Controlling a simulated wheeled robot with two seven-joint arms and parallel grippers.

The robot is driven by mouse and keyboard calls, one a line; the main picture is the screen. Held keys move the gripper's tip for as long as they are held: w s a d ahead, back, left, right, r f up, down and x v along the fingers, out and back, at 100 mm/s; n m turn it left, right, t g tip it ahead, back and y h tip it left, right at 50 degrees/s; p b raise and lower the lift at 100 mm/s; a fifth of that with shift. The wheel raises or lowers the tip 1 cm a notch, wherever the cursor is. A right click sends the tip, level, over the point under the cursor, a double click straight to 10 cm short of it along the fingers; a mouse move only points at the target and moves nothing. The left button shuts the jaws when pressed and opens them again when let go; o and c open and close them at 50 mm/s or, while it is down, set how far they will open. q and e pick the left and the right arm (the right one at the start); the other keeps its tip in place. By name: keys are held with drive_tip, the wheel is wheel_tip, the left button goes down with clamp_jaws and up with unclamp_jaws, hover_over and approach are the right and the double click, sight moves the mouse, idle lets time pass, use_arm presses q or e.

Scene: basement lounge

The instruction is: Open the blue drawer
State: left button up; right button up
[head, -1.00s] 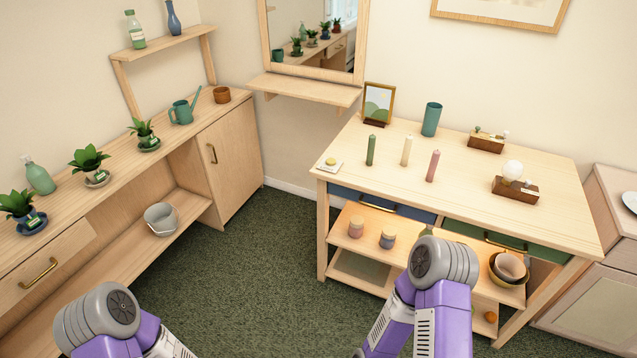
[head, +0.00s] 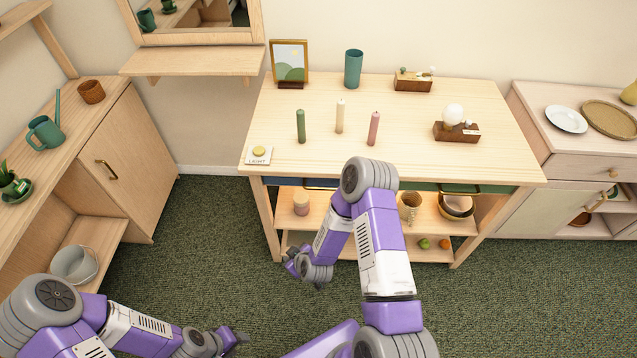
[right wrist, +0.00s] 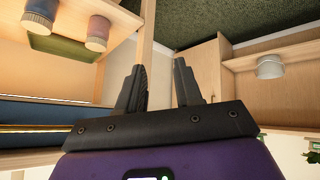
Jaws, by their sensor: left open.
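The blue drawer (head: 283,182) is under the left part of the pale wooden table's top. It looks shut, and my right arm hides part of its front. Its bar handle (head: 320,183) shows beside the arm. In the right wrist view, the blue front (right wrist: 45,112) lies left of the fingers. My right gripper (right wrist: 159,72) is open and empty there. In the head view it (head: 290,262) hangs low in front of the table's left leg, apart from the drawer. My left gripper (head: 241,337) is open and empty over the carpet at the bottom.
The table top (head: 420,130) holds candles, a picture frame, a teal cup and a light switch block (head: 259,155). A wooden cabinet (head: 120,165) stands left, a pale one (head: 560,165) right. Green carpet between is clear.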

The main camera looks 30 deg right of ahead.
drive_tip(key=w+d+r+n+t+h+p, duration=0.2)
drive_tip(key=w+d+r+n+t+h, duration=0.1)
drive_tip(key=w+d, duration=0.3)
drive_tip(key=n+t+h+p, duration=0.1)
drive_tip(key=n+t+h, duration=0.1)
drive_tip(key=n+h, duration=0.3)
approach(318, 189)
drive_tip(key=w+d+f+h, duration=0.1)
drive_tip(key=w+f, duration=0.1)
drive_tip(key=w, duration=0.1)
drive_tip(key=shift+m, duration=0.4)
drive_tip(key=x, duration=0.3)
drive_tip(key=b+x, duration=0.1)
drive_tip(key=x, duration=0.3)
drive_tip(key=shift+d+r, duration=0.15)
drive_tip(key=shift+r, duration=0.1)
drive_tip(key=shift+c, duration=0.3)
clamp_jaws()
